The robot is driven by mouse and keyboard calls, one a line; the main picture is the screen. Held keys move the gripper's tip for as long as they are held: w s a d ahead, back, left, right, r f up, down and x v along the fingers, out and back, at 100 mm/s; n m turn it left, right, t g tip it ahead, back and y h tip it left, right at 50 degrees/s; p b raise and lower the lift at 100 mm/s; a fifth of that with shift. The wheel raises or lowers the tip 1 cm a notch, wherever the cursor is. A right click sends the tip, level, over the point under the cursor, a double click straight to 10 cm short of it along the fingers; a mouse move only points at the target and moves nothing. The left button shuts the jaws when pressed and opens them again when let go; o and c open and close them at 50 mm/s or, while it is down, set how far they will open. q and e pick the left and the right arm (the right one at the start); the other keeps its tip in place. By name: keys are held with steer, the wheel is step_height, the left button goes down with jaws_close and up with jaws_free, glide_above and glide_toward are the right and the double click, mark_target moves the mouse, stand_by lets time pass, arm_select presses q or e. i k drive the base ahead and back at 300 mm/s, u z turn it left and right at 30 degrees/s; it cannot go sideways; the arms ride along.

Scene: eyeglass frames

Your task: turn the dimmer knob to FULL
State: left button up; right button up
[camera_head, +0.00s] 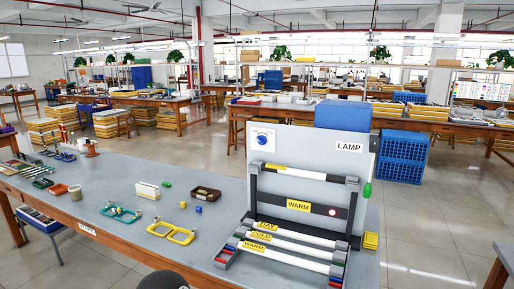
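A grey panel labelled LAMP (348,147) stands upright on the bench at the right. A white card at its upper left carries a round blue dial-like shape (262,138), possibly the dimmer knob. It is too small to read any FULL mark or pointer setting. A white tube (310,172) is mounted across the panel. Neither gripper is in view.
White tubes labelled DAY, COLD and WARM (252,257) lie on a rack before the panel. A green bulb-shaped piece (367,190) is at the panel's right edge. Yellow frames (171,233), teal frames (120,213) and a brown tray (205,194) lie left.

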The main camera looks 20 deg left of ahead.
mark_target(262, 140)
steer(key=k, duration=0.95)
steer(key=u, duration=0.35)
steer(key=i, duration=0.65)
steer(key=u, duration=1.1)
steer(key=i, duration=1.6)
steer(key=z, duration=0.35)
